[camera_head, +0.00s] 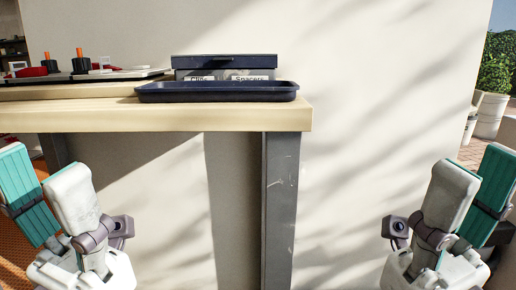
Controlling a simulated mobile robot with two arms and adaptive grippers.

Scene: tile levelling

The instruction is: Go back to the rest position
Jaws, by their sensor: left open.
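My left gripper (58,196) is at the lower left, pointing up, in front of and below the table's edge. Its teal-padded finger and its pale finger stand apart, and nothing shows between them. My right gripper (468,192) is at the lower right, also pointing up, to the right of the table.
A wooden table (150,118) with a grey metal leg (281,200) stands ahead. On it are a dark blue tray (217,93), a lidded box (224,62) with labels and levelling tools (80,65). A pale wall (380,90) stands behind. Potted greenery (498,62) is at right.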

